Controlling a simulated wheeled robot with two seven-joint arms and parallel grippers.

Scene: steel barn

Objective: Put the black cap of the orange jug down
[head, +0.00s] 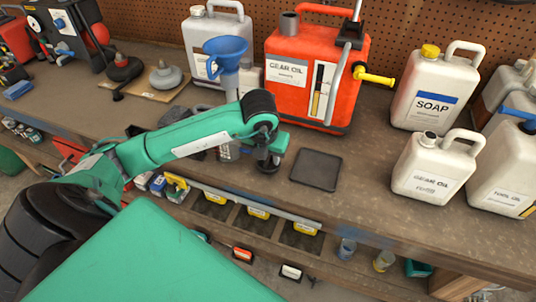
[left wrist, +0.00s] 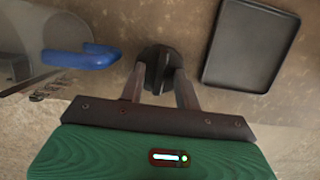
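The orange jug (head: 318,75), labelled GEAR OIL, stands upright at the back of the bench, its grey neck (head: 289,26) open with no cap on it. The black cap (left wrist: 156,66) is pinched between the two fingers of my left gripper (left wrist: 162,82) in the left wrist view. In the head view, my left gripper (head: 268,158) points down in front of the jug, with the dark cap (head: 268,167) at its tips. I cannot tell whether the cap touches the bench. A flat black tray (head: 316,170) lies just right of the gripper. My right gripper is not in view.
A blue funnel (head: 225,55) is left of the jug. A yellow tap (head: 374,77) sticks out at its right. White jugs, including a SOAP jug (head: 433,90), crowd the right. The bench's front edge is close, with bins (head: 258,222) below. The tray is empty.

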